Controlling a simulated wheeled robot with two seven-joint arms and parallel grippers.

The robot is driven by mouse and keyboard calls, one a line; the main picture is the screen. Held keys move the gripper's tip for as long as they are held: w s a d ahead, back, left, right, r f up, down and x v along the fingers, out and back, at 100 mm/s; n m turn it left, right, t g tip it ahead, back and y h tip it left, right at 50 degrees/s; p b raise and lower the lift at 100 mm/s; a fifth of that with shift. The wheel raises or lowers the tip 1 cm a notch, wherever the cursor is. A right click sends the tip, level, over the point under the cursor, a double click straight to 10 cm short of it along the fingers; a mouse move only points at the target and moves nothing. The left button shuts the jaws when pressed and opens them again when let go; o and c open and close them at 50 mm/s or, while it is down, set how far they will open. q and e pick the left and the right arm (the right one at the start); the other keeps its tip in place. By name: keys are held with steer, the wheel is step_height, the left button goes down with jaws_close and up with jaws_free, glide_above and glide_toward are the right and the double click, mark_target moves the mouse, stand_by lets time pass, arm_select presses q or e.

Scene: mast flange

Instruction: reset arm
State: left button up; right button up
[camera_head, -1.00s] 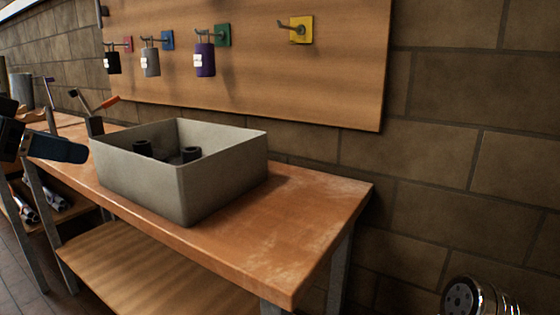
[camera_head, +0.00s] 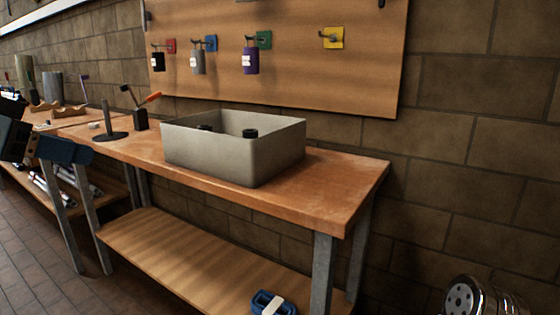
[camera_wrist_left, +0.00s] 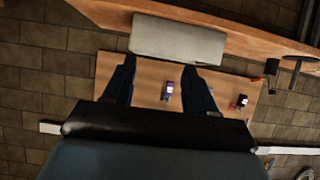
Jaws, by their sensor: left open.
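My left gripper (camera_head: 82,152) is at the left edge of the head view, in front of the workbench and left of the grey bin. Its dark blue fingers point right. In the left wrist view the two fingers (camera_wrist_left: 160,72) stand well apart with nothing held between them. The grey bin (camera_head: 222,155) stands on the wooden workbench (camera_head: 330,190), clear of the gripper; dark cylindrical pieces show inside it. The bin also shows at the top of the wrist view (camera_wrist_left: 178,40). My right gripper is not in view.
A pegboard (camera_head: 290,85) on the wall carries hooks with black, grey and purple (camera_head: 251,61) canisters; the yellow hook (camera_head: 332,37) is empty. A dark post on a round base (camera_head: 108,130) stands left of the bin. A blue item (camera_head: 272,303) lies on the lower shelf. The right benchtop is clear.

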arm_select(q)
steer(key=w+d+f+n+g+y, duration=0.1)
steer(key=w+d+f+n, duration=0.1)
steer(key=w+f, duration=0.75)
steer(key=w+d+f+n+g, duration=0.15)
steer(key=w+f, duration=0.45)
steer(key=f, duration=0.6)
steer(key=w+d+f+n+g+y, duration=0.1)
steer(key=d+f, duration=0.2)
steer(key=f, duration=0.7)
steer(key=w+d+f+n+g, duration=0.1)
steer(key=d+f+g, duration=0.1)
steer(key=f, duration=0.9)
steer(key=s+d+f+g, duration=0.1)
steer(key=s+d+f, duration=0.1)
steer(key=f, duration=0.4)
steer(key=s+d+f, duration=0.2)
steer(key=f, duration=0.5)
steer(key=s+d+f+n+g, duration=0.1)
steer(key=s+d+f, duration=0.3)
steer(key=s+f, duration=0.4)
steer(key=s+d+f+n+g, duration=0.1)
steer(key=s+d+f, duration=0.3)
steer(key=s+f, duration=0.5)
steer(key=s+g, duration=0.1)
steer(key=s, duration=0.1)
steer(key=shift+s, duration=0.3)
steer(key=shift+d, duration=0.1)
